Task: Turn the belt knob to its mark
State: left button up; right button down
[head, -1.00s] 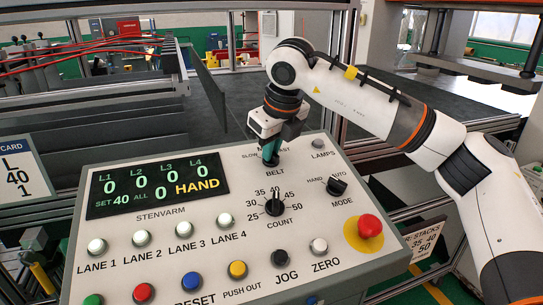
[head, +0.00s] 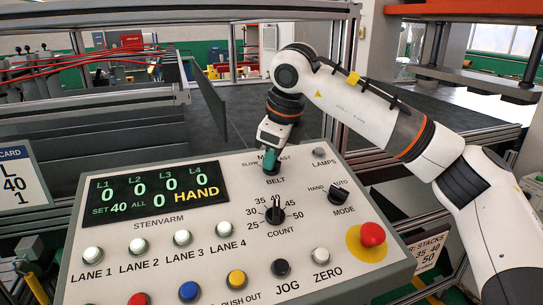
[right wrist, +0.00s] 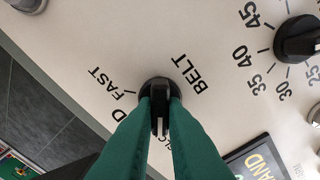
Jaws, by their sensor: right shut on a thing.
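The black belt knob (right wrist: 156,87) sits on the sloped panel above the word BELT. My right gripper (right wrist: 160,106) has its green fingers shut on the knob from both sides; in the head view the right gripper (head: 272,167) points down and covers most of the knob. In the right wrist view the word FAST is clear beside the knob, while the other scale words are partly hidden by the fingers. A pale line shows on the knob between the fingers; which mark it points to I cannot tell. My left gripper is not in view.
The control panel (head: 120,235) also bears the count knob (head: 275,214), the mode knob (head: 338,193), a red mushroom button (head: 372,233) and several push buttons. The display (head: 155,188) reads SET 40 and HAND. A card (head: 14,182) stands at left.

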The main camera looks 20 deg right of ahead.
jog(key=shift+r, duration=0.1)
jog(key=c, duration=1.5)
grip_release()
jog(key=shift+r, duration=0.1)
jog(key=shift+s+r+b, duration=0.15)
jog(key=shift+r+b, duration=0.15)
jog(key=shift+r, duration=0.05)
jog(key=shift+b+v, duration=1.35)
jog(key=shift+v, duration=4.2)
jog(key=shift+d+f, duration=0.1)
jog(key=shift+f, duration=0.05)
